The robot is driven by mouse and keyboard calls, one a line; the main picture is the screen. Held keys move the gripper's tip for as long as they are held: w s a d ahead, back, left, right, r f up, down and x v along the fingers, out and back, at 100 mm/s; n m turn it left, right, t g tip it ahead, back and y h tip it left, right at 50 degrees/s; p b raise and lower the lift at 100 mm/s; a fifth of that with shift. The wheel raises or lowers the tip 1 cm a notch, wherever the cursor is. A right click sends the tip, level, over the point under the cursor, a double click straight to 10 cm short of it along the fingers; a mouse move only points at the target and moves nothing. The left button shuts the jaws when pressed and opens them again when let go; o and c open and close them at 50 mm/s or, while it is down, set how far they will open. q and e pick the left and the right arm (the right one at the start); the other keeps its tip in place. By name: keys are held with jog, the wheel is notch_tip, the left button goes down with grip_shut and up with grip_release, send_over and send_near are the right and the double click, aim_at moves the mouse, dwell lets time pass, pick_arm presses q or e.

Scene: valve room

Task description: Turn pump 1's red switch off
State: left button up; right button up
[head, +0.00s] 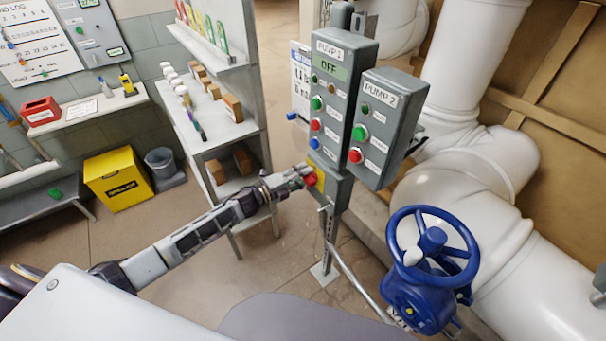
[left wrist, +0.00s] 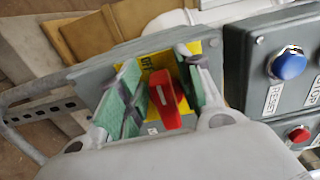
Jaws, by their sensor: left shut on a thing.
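The grey pump 1 box (head: 337,110) stands upright on a post, with a green display reading OFF, several round buttons and a yellow-plated section at its bottom. The red switch (head: 311,179) is on that yellow plate. In the left wrist view, the red switch handle (left wrist: 168,100) sits between two green-padded fingers, slightly tilted. My left gripper (head: 304,178) comes in from the left and is shut on the red switch. Part of the yellow plate (left wrist: 150,68) and its lettering is hidden by the fingers. My right gripper is not in view.
The pump 2 box (head: 386,128) adjoins on the right. A blue valve wheel (head: 460,258) and thick white pipes (head: 500,200) stand further right. A shelf rack (head: 221,130) is behind my left arm. A yellow bin (head: 117,181) is on the floor at left.

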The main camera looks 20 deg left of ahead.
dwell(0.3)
pick_arm(q)
jog(key=o, duration=0.6)
jog(key=shift+o, duration=0.2)
jog(key=v, duration=1.2)
dwell(0.4)
dwell(0.4)
